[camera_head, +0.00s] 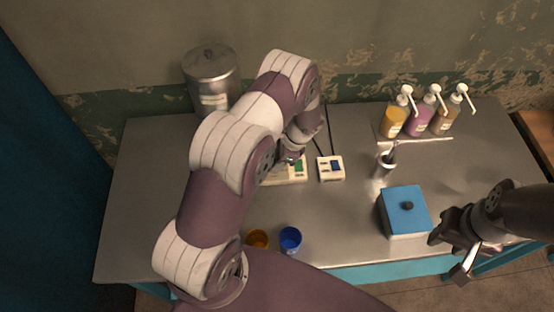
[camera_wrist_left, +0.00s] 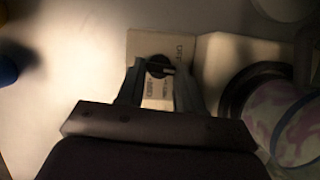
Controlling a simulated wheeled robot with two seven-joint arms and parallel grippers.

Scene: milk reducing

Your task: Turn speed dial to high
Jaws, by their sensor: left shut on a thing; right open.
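The speed dial (camera_wrist_left: 157,65) is a small black round knob with a pale pointer mark. It sits on a cream control panel (camera_wrist_left: 178,45) with small printed labels, too blurred to read. My left gripper (camera_wrist_left: 160,76) is shut on the dial, one finger on each side. In the head view the left gripper (camera_head: 291,155) is over a cream unit (camera_head: 298,172) with a green part; my arm hides much of it. My right gripper (camera_head: 449,256) is open and empty, at the table's front right beside a blue-topped box.
A cream box with a blue switch (camera_head: 331,169) stands right of the unit. The blue-topped box (camera_head: 404,212), a metal cup (camera_head: 381,168), pump bottles (camera_head: 420,117), a metal canister (camera_head: 211,78), and blue (camera_head: 290,239) and amber (camera_head: 257,239) cups stand on the table.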

